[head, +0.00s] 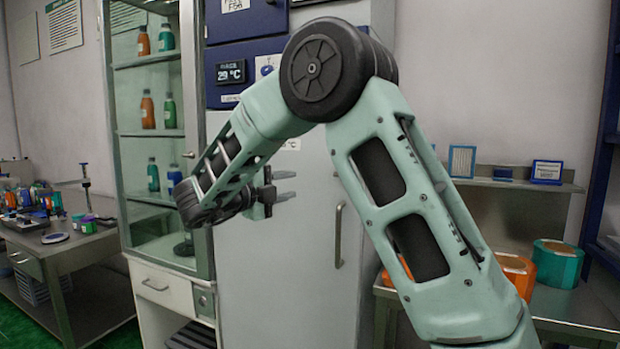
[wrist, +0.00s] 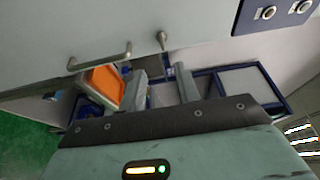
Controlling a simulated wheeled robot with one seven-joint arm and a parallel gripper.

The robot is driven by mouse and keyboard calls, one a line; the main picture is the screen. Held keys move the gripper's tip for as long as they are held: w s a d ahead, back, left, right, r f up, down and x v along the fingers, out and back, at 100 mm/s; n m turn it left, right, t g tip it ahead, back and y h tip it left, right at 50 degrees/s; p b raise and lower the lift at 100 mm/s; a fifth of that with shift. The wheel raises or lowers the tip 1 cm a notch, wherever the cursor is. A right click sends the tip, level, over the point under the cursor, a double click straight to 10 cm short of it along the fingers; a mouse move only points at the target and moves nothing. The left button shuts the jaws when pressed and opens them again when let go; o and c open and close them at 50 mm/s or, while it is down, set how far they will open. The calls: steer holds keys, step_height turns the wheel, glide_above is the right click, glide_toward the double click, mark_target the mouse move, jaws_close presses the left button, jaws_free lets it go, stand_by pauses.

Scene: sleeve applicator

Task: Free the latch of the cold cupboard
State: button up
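The cold cupboard (head: 270,275) is a tall pale grey door below a dark blue panel, with a vertical bar handle (head: 339,236). In the wrist view its door (wrist: 60,45) fills the upper left, with the bar handle (wrist: 100,60) and a small metal lever beside it, which looks like the latch (wrist: 162,41). My gripper (head: 286,186) is open and empty in front of the door. In the wrist view the latch lies beyond the gap between its fingers (wrist: 163,90), apart from them.
The blue panel has a 29 °C display (head: 231,72). A glass cabinet (head: 153,100) with bottles stands left of the cupboard. A cluttered bench (head: 60,250) is farther left. The space before the door is clear.

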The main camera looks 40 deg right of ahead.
steer(key=g, duration=0.1)
steer(key=p, duration=0.5)
glide_toward(338, 176)
steer(key=shift+m, duration=0.3)
steer(key=d, duration=0.9)
steer(key=shift+s+d+r, duration=0.1)
steer(key=shift+s+d, duration=0.1)
steer(key=shift+s, duration=0.05)
jaws_close()
